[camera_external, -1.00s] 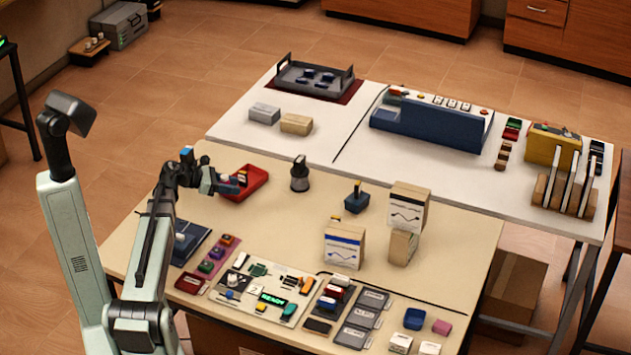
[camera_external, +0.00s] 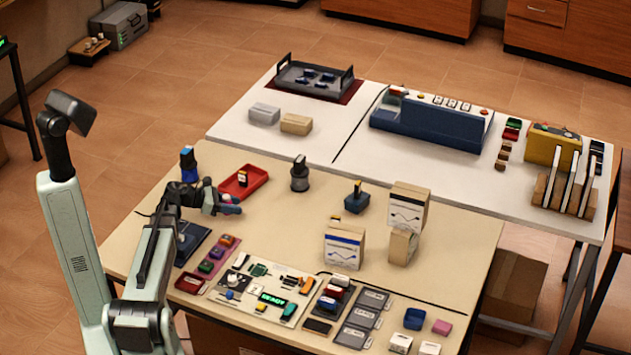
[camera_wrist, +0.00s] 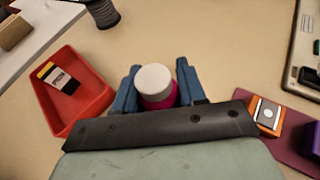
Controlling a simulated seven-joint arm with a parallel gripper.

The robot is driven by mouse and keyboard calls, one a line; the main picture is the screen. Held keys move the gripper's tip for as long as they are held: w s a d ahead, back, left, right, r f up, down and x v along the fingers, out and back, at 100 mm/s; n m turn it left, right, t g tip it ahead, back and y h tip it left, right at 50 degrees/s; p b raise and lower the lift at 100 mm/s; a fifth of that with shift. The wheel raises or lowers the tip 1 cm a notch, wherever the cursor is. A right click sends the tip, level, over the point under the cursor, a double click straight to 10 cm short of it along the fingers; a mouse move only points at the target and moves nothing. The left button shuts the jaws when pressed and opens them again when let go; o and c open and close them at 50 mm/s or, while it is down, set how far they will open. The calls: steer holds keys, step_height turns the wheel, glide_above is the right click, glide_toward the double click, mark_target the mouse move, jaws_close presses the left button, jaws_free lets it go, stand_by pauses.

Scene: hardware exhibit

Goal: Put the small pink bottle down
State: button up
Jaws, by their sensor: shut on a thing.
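The small pink bottle (camera_wrist: 158,92) has a white cap and stands between the blue fingers of my gripper (camera_wrist: 157,84) in the wrist view. The fingers are shut on its sides. In the external view my gripper (camera_external: 230,205) is over the beige table, just in front of the red tray. The bottle is mostly hidden there, with only a pale spot showing at the fingers. I cannot tell whether the bottle's base touches the table.
The red tray (camera_external: 262,179) holds a small yellow, white and black item (camera_wrist: 58,77). A dark round stand (camera_external: 299,177) is to its right. An orange block (camera_wrist: 267,115) sits on a mauve mat at the wrist view's right. Bare table lies right of my gripper.

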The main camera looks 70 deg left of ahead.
steer(key=shift+f, duration=1.7)
steer(key=shift+f, duration=0.15)
steer(key=o, duration=1.1)
steer(key=shift+c, duration=0.2)
steer(key=shift+s+r, duration=0.2)
steer(key=shift+r, duration=0.05)
steer(key=v, duration=1.1)
steer(key=shift+s+r, duration=0.15)
steer(key=shift+s, duration=0.1)
